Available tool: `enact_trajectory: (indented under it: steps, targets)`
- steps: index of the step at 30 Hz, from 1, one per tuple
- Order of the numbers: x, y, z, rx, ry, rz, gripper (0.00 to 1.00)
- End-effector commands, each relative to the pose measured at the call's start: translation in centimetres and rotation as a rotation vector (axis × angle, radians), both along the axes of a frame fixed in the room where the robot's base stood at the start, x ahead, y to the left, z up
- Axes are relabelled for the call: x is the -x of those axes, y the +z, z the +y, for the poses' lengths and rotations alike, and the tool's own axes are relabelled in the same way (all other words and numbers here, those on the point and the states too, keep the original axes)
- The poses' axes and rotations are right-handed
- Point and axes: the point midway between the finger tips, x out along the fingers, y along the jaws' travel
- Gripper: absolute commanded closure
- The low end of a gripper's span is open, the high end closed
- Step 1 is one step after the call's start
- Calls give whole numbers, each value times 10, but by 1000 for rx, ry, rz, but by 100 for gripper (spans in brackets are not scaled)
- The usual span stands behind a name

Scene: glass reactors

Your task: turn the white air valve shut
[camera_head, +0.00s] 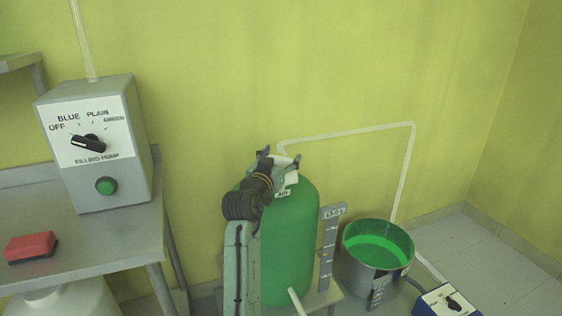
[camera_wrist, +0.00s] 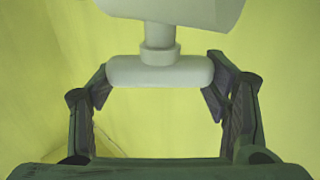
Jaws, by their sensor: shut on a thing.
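The white air valve fills the upper middle of the wrist view; its bar-shaped handle (camera_wrist: 160,71) lies crosswise below a short round stem. My gripper (camera_wrist: 160,85) has one finger at each end of the handle and is shut on it. In the head view my gripper (camera_head: 279,160) is at the top of the green reactor vessel (camera_head: 290,235), and the arm hides part of the vessel. A small white label marked AIR (camera_head: 284,193) sits just below the gripper. The valve itself is mostly hidden there by the gripper.
A filling pump box (camera_head: 105,165) with a knob and green button stands on the bench at left, near a red block (camera_head: 31,246). A white tube (camera_head: 350,130) runs from the vessel top to a metal pot (camera_head: 372,275) holding green liquid. A level scale (camera_head: 330,245) stands beside the vessel.

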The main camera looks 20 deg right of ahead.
Motion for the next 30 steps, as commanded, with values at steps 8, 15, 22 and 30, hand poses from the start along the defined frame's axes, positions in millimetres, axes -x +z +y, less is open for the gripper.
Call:
enact_trajectory:
  steps: [8, 15, 22, 30]
  targets:
    - [-3, -5, 3, 0, -259, -5, 59]
    - [-2, -2, 1, 3, -486, -2, 59]
    - [-1, 1, 0, 5, -673, 1, 59]
    - [-1, 1, 0, 3, -808, 2, 59]
